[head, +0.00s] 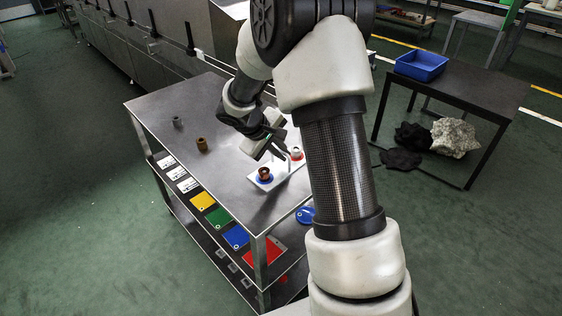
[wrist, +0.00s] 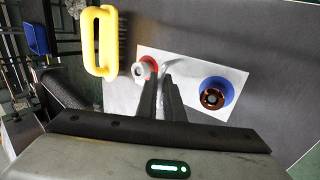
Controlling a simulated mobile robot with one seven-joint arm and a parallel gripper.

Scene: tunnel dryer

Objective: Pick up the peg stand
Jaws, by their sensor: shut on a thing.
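The peg stand (head: 280,175) is a white plate with a blue disc and a red disc, on the metal table. A copper-coloured ring (head: 265,174) sits at the blue disc, and a pale grey ring (head: 296,153) at the red one. The wrist view also shows the stand (wrist: 190,62), the copper ring (wrist: 212,98) and the grey ring (wrist: 140,71). My gripper (head: 287,154) is over the middle of the stand between the discs. Its fingers (wrist: 165,84) are shut on the stand's middle part, which they mostly hide. I cannot tell whether the plate is clear of the tabletop.
The table (head: 225,130) also holds a brown fitting (head: 202,145) and a grey one (head: 177,122). A dark table (head: 465,85) with a blue bin (head: 421,65) is at right.

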